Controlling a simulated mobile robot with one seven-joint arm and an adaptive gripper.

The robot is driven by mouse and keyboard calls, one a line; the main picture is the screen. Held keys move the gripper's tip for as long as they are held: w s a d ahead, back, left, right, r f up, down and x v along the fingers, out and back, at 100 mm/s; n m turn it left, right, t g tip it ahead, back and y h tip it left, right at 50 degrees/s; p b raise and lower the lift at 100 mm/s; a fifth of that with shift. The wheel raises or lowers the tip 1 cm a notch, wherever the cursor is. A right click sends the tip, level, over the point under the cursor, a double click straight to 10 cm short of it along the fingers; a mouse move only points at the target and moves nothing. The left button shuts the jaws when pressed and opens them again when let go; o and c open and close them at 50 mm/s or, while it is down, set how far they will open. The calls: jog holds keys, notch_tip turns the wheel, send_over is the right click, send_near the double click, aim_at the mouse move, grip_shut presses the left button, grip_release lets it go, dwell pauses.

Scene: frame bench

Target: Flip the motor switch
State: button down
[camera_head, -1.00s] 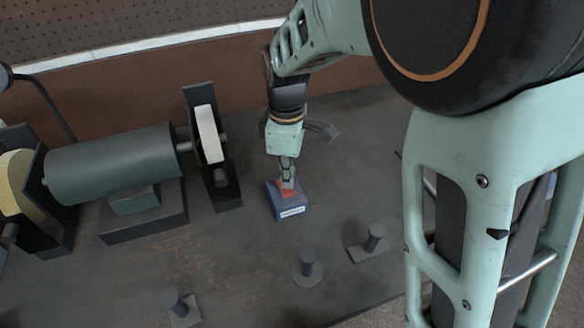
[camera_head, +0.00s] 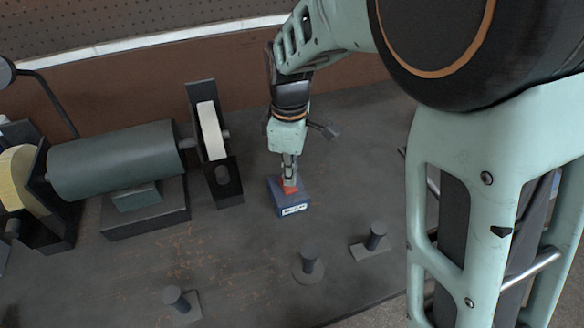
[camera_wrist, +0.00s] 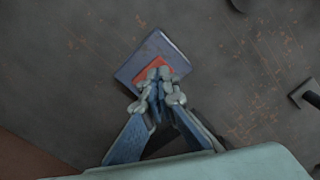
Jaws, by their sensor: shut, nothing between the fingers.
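The motor switch is a small blue box (camera_head: 291,205) with a white label on its front and a red rocker (camera_head: 290,189) on top. It sits on the dark bench, right of the grinder. My gripper (camera_head: 289,182) is shut and empty, pointing down with its fingertips at the red rocker. In the wrist view the fingertips (camera_wrist: 160,75) overlap the red rocker (camera_wrist: 149,66) and hide part of it, with the blue box (camera_wrist: 155,43) around it. I cannot tell for certain whether they touch, or which way the rocker is tilted.
A bench grinder with a green motor (camera_head: 115,160) and a white wheel (camera_head: 211,131) stands left of the switch. Several dark pegs on base plates, one of them a round-based peg (camera_head: 308,264), stand in front. A pegboard wall (camera_head: 130,20) is behind.

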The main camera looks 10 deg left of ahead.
aim_at(290, 188)
jog(key=shift+f+b, duration=0.9)
jog(key=shift+f, duration=0.3)
dwell(0.8)
jog(key=shift+r, duration=0.15)
jog(key=shift+r+p, duration=2.6)
jog(key=shift+r, duration=0.8)
